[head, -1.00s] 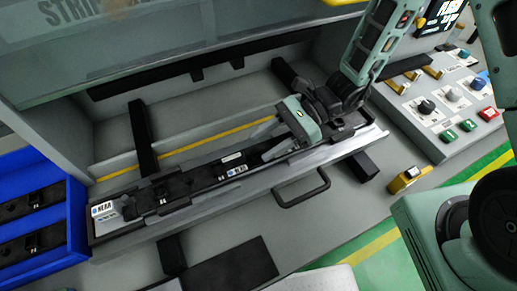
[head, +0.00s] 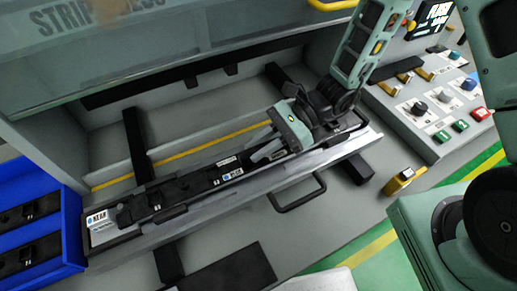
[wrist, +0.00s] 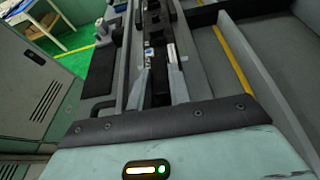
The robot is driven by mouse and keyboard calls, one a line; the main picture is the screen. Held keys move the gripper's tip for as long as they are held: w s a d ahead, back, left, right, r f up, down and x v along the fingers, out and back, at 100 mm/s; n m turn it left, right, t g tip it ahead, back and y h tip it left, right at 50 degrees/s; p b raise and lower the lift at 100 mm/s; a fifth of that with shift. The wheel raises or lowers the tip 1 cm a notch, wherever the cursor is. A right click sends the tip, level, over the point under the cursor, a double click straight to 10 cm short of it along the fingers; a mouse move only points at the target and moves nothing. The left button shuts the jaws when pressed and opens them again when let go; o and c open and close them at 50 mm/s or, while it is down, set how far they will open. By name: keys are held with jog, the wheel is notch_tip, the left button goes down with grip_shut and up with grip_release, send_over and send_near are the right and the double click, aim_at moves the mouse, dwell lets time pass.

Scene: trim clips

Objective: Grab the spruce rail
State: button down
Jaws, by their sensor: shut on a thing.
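A long dark rail (head: 200,184) lies along a grey metal tray (head: 205,212). It carries small white and blue labels and black clip-like parts; I cannot make out a spruce tint. A white label reading "NEAR" is at the tray's left end. My gripper (head: 262,153) is over the right part of the rail, with its fingers low on either side. In the wrist view the two grey fingers (wrist: 158,82) straddle the dark rail (wrist: 157,40) and are shut on it. The rail's right end is hidden under my gripper and wrist.
A blue bin (head: 70,230) with dark parts stands at the left. A black handle (head: 298,200) sticks out from the tray's front. A control panel (head: 440,105) with knobs and buttons is at the right. The press housing overhangs the back; black crossbars lie beneath.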

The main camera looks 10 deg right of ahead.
notch_tip(320, 180, up, 8)
jog(key=shift+r+b, duration=0.1)
jog(key=shift+b, duration=0.5)
jog(key=shift+s+r, duration=0.1)
jog(key=shift+r, duration=0.3)
